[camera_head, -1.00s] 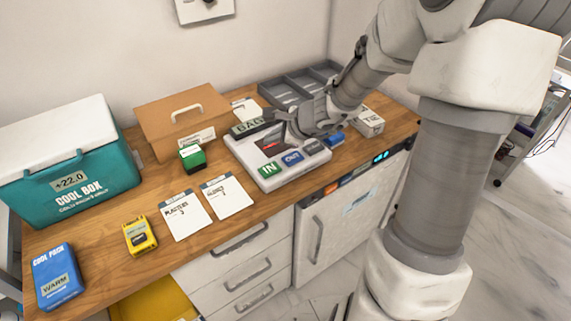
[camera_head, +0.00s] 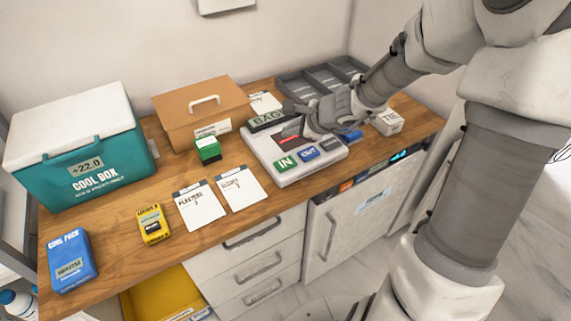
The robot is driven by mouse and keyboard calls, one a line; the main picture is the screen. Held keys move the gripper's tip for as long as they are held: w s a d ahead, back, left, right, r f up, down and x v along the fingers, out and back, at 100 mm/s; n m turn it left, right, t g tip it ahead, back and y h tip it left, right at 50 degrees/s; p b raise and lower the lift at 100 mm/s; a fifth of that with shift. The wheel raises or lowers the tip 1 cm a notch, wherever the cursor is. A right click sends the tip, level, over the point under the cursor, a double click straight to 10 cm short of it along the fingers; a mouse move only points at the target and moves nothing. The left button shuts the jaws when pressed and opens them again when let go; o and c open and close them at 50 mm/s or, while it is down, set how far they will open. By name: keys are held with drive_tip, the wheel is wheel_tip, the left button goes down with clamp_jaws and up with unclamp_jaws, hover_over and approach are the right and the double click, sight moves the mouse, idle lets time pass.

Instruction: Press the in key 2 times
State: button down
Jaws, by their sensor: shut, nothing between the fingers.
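The green IN key (camera_head: 285,163) is at the front left of a light grey key console (camera_head: 277,180) on the wooden counter. The blue OUT key (camera_head: 308,154) and a dark grey key (camera_head: 330,145) sit to its right. A red-lit display (camera_head: 289,138) is behind the keys, partly covered by my gripper. My gripper (camera_head: 290,108) is shut and empty, above the back of the console near a BAG label, up and behind the IN key. It is apart from the IN key, which is in plain view.
A green stamp-like block (camera_head: 208,150) stands left of the console. Two cards (camera_head: 199,208) lie in front, with a yellow device (camera_head: 153,224), a blue cool pack (camera_head: 71,260) and a teal cool box (camera_head: 80,150) further left. A cardboard case (camera_head: 200,105) and grey tray (camera_head: 320,80) are behind.

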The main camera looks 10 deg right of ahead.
sight(289, 165)
drive_tip(key=shift+f+b, duration=3.5)
drive_tip(key=shift+f, duration=0.45)
drive_tip(key=shift+f, duration=0.15)
drive_tip(key=shift+f+b, duration=0.25)
drive_tip(key=shift+b, duration=0.25)
drive_tip(key=shift+f+b, duration=0.55)
drive_tip(key=shift+b, duration=0.15)
drive_tip(key=shift+r, duration=0.1)
drive_tip(key=shift+r+p, duration=0.85)
drive_tip(key=shift+r, duration=0.15)
wheel_tip(289, 165, up, 5)
drive_tip(key=p, duration=0.4)
